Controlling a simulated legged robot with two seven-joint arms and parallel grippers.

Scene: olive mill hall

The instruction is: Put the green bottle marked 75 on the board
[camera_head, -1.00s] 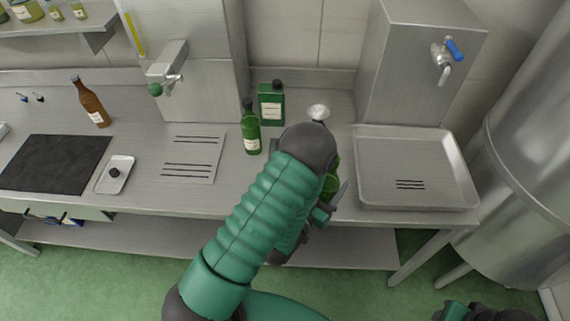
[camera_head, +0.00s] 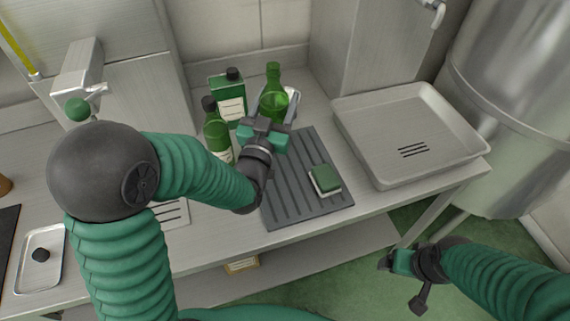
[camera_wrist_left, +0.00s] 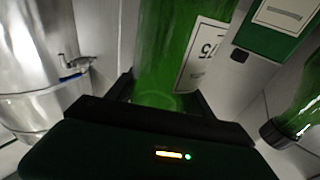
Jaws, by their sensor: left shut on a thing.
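The green bottle marked 75 (camera_head: 273,92) is upright in my left gripper (camera_head: 264,138), at the far end of the board. In the left wrist view the same bottle (camera_wrist_left: 175,50) stands between the jaws, its white label turned sideways and showing a 75. The board (camera_head: 285,192) is dark grey and ribbed and lies on the steel counter. The gripper hides the bottle's lower part, so I cannot tell whether its base touches the board. My right gripper (camera_head: 393,262) hangs in front of the counter, low at the right; its jaw opening is unclear.
A green and white sponge (camera_head: 325,179) lies on the board's near right part. Another green bottle (camera_head: 217,137) and a green tin (camera_head: 229,99) stand to the left. A steel tray (camera_head: 405,130) is at the right.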

